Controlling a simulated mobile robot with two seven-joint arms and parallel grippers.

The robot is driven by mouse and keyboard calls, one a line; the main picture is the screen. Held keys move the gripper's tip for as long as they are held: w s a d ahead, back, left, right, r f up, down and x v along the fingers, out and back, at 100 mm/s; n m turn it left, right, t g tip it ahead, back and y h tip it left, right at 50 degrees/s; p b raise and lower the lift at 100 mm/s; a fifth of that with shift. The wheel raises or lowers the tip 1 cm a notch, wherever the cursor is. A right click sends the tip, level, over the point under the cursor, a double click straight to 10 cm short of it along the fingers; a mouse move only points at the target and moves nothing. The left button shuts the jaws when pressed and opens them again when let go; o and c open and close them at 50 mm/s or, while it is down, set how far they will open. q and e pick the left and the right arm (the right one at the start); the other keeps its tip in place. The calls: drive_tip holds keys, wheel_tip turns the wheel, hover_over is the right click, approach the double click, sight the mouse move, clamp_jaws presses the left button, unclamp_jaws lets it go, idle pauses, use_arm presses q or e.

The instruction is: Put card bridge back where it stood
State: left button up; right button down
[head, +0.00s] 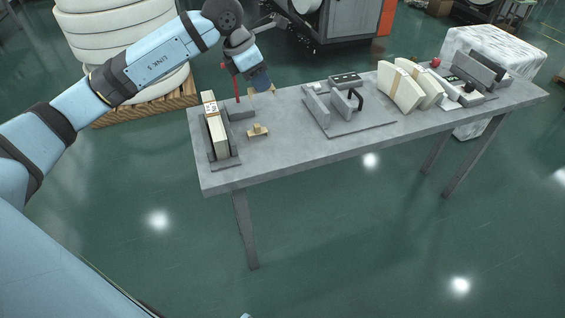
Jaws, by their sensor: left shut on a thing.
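The card bridge (272,89) looks like a small tan piece, and its ends show on either side of my left gripper's tips. My left gripper (260,83) is shut on it at the back left of the grey table (290,155). The gripper hides most of the piece, and I cannot tell whether it touches the table. A second small tan piece (258,131) sits apart on the tabletop, nearer the front. My right gripper is not in view.
A red post (237,90) rises from a grey block (240,110) just left of the gripper. A dark tray (227,163) holds pale stacked pieces (217,137). A grey fixture (347,99) and cream curved pieces (400,89) stand to the right. The front left-middle tabletop is clear.

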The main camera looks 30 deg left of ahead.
use_arm(q)
drive_tip(key=shift+d+f, duration=0.15)
drive_tip(key=shift+f, duration=0.15)
drive_tip(key=shift+f+b, duration=0.45)
drive_tip(key=shift+f, duration=9.55)
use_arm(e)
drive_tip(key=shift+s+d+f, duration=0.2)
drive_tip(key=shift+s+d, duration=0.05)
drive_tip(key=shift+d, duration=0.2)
use_arm(q)
drive_tip(key=shift+f, duration=0.1)
drive_tip(key=o, duration=0.9)
